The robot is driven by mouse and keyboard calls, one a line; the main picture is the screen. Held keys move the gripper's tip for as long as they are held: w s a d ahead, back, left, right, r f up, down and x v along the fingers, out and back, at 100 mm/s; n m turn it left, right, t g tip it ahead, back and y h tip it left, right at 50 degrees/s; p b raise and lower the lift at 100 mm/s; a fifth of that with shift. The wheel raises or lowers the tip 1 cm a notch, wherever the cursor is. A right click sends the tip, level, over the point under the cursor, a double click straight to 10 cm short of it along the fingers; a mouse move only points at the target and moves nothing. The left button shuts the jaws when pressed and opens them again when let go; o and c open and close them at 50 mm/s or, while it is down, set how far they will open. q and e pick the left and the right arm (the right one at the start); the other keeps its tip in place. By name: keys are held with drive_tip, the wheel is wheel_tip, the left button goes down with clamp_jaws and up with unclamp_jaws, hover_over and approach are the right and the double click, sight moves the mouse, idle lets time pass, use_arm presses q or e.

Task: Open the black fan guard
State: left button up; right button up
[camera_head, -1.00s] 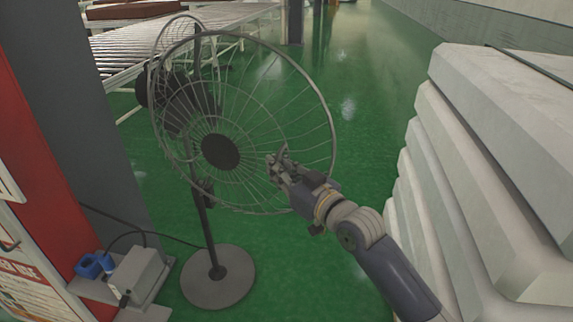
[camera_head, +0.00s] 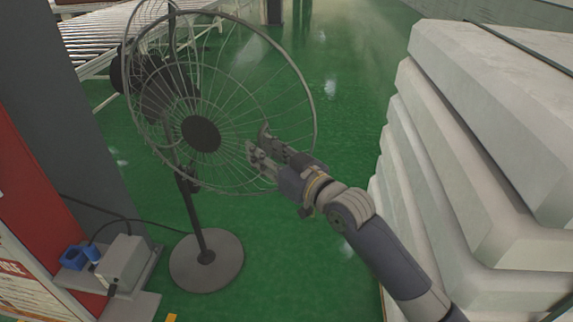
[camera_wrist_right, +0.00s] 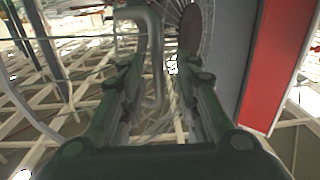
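The black pedestal fan stands left of centre in the head view, with its dark round base (camera_head: 206,262) on the floor. Its wire front guard (camera_head: 314,110), with a dark centre disc (camera_head: 201,134), faces me. On the right side the front guard stands apart from the rear guard (camera_head: 126,65). My right gripper (camera_head: 257,142) is at the lower right part of the front guard, overlapping its wires. Its fingers (camera_wrist_right: 158,95) are spread in the right wrist view, with a bent grey bar (camera_wrist_right: 152,50) between or just beyond them; contact is unclear. My left gripper is out of view.
A stack of pale mattress-like slabs (camera_head: 480,130) stands close on the right. A grey box (camera_head: 122,262) with blue plugs and a cable is at lower left, by a grey and red column (camera_head: 50,90). A roller conveyor (camera_head: 95,45) lies behind. Green floor is free beyond the fan.

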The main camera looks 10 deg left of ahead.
drive_tip(key=v, duration=1.1)
drive_tip(key=shift+w, duration=0.15)
